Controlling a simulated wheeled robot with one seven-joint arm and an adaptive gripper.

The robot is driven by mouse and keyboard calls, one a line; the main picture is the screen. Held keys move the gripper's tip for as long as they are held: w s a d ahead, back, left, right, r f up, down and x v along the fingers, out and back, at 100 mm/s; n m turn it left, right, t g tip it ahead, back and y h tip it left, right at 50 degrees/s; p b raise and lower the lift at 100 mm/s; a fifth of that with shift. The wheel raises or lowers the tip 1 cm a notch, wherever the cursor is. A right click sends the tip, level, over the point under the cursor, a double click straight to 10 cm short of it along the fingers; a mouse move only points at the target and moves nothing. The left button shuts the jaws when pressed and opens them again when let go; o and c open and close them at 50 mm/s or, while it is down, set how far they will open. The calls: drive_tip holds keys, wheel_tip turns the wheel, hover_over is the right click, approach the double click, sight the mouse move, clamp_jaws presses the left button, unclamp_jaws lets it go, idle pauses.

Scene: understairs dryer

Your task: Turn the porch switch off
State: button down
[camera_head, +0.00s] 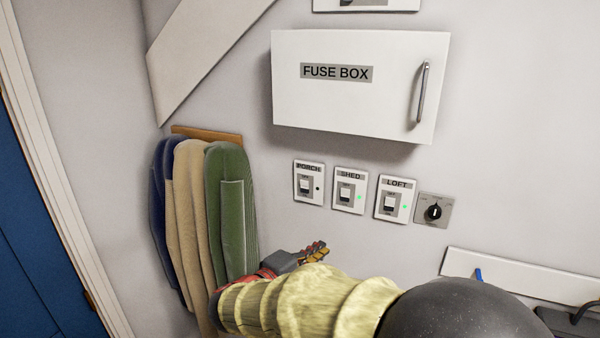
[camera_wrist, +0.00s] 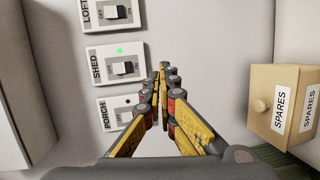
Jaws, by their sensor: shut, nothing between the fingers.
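The porch switch (camera_head: 309,183) is a white wall plate with a rocker, leftmost of three labelled switches. Its small lamp is dark. In the wrist view the porch switch (camera_wrist: 109,107) is at lower left, partly covered by a finger; its rocker position is hard to read. My gripper (camera_head: 318,250) is below the switches in the head view, apart from the porch plate. In the wrist view my gripper (camera_wrist: 163,72) has its fingertips together with nothing between them, pointing at bare wall right of the plates.
The shed switch (camera_head: 349,191) and loft switch (camera_head: 394,199) have green lamps lit. A rotary knob (camera_head: 434,210) is to their right. The fuse box (camera_head: 345,103) juts out above. Coats (camera_head: 230,215) hang at left. A spares box (camera_wrist: 285,110) is at right in the wrist view.

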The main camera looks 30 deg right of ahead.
sight(304, 186)
drive_tip(key=w+a+r+n+t+p, duration=0.2)
drive_tip(key=w+a+r+n+t, duration=0.1)
drive_tip(key=w, duration=0.5)
drive_tip(key=a+r+t, duration=0.1)
drive_tip(key=a+t, duration=0.1)
drive_tip(key=a, duration=0.1)
drive_tip(key=shift+w+a+r+t+p, duration=0.25)
drive_tip(key=shift+w+r+t+p, duration=0.05)
drive_tip(key=shift+r+p, duration=0.05)
drive_tip(key=shift+d, duration=0.1)
drive_tip(key=p+x, duration=0.2)
drive_tip(key=x, duration=1.2)
drive_tip(key=shift+s+r, duration=0.1)
drive_tip(key=shift+r, duration=0.05)
drive_tip(key=shift+b, duration=0.4)
